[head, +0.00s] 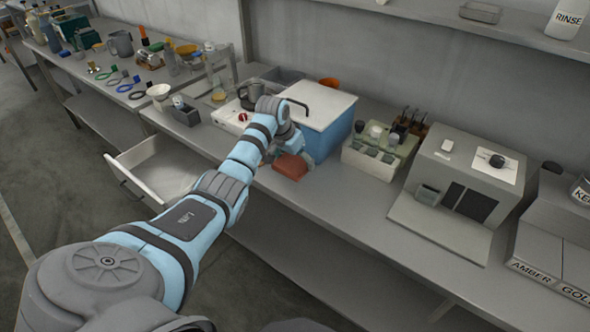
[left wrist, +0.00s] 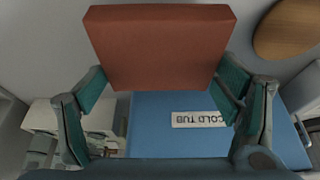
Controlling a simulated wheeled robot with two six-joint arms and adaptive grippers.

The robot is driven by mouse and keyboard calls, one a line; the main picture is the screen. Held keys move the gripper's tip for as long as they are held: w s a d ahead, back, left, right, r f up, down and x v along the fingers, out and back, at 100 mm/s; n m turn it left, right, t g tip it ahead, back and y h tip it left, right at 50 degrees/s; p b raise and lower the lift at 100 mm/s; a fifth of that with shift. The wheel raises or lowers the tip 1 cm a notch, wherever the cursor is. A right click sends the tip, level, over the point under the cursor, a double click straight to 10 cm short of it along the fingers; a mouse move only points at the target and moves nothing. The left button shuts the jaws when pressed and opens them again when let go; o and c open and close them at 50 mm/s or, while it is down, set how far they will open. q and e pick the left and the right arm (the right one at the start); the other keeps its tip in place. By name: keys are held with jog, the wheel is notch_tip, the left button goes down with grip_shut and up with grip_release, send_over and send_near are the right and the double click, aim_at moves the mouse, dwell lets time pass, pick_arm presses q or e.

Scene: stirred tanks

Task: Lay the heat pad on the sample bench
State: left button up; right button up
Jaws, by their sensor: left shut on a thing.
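The heat pad appears as a red-brown block (head: 291,166) in front of the blue cold tub, near the bench's front edge. It fills the upper middle of the left wrist view (left wrist: 158,48). My left gripper (head: 281,156) is shut on it, with the fingers on its two sides in the left wrist view (left wrist: 160,84). I cannot tell whether the pad touches the grey bench (head: 330,205) below. No label shows which bench is the sample bench. My right gripper is out of view.
The cold tub (head: 327,141) with its pale lid stands behind the pad. An open drawer (head: 150,170) juts out at left. A caddy of jars (head: 372,160) and a grey machine (head: 455,190) stand to the right. Bare bench lies between pad and caddy.

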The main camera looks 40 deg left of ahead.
aim_at(293, 163)
pick_arm(q)
notch_tip(293, 163, down, 3)
jog(key=shift+s+d+f+b, duration=0.1)
jog(key=shift+s+f+b, duration=0.05)
jog(key=shift+b, duration=0.15)
jog(key=shift+f, duration=0.2)
jog(key=shift+f, duration=0.1)
jog(key=o, duration=1)
jog(key=shift+r, duration=0.55)
jog(key=p+v, duration=0.3)
jog(key=v, duration=0.8)
jog(key=shift+s+r, duration=0.1)
jog(key=shift+r, duration=0.1)
